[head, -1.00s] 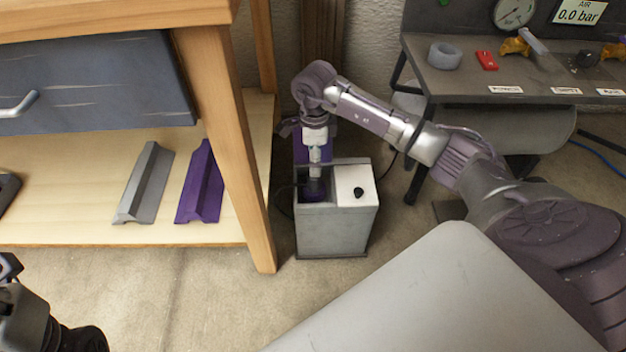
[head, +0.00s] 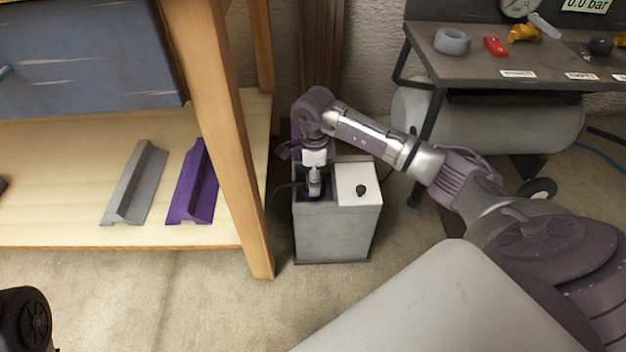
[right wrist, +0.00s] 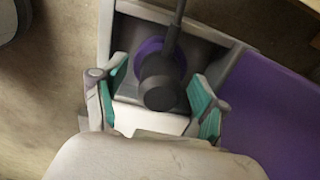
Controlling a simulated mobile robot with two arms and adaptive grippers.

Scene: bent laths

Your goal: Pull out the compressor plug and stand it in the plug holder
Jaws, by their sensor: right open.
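A dark grey plug (right wrist: 160,88) with a dark cord stands in the open bay of a grey box (head: 332,236). A purple ring (right wrist: 149,48) shows around or under it; the exact fit is hidden. My right gripper (right wrist: 157,100) is open, with one teal-padded finger on each side of the plug. I see no clear contact with the plug. In the head view my right gripper (head: 313,192) reaches down into the bay and hides the plug. My left gripper is out of view; only a dark part of my left arm shows at the lower left.
A wooden bench leg (head: 228,150) stands close on the left. Grey and purple laths lie on the shelf. A compressor tank (head: 490,125) sits under the table.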

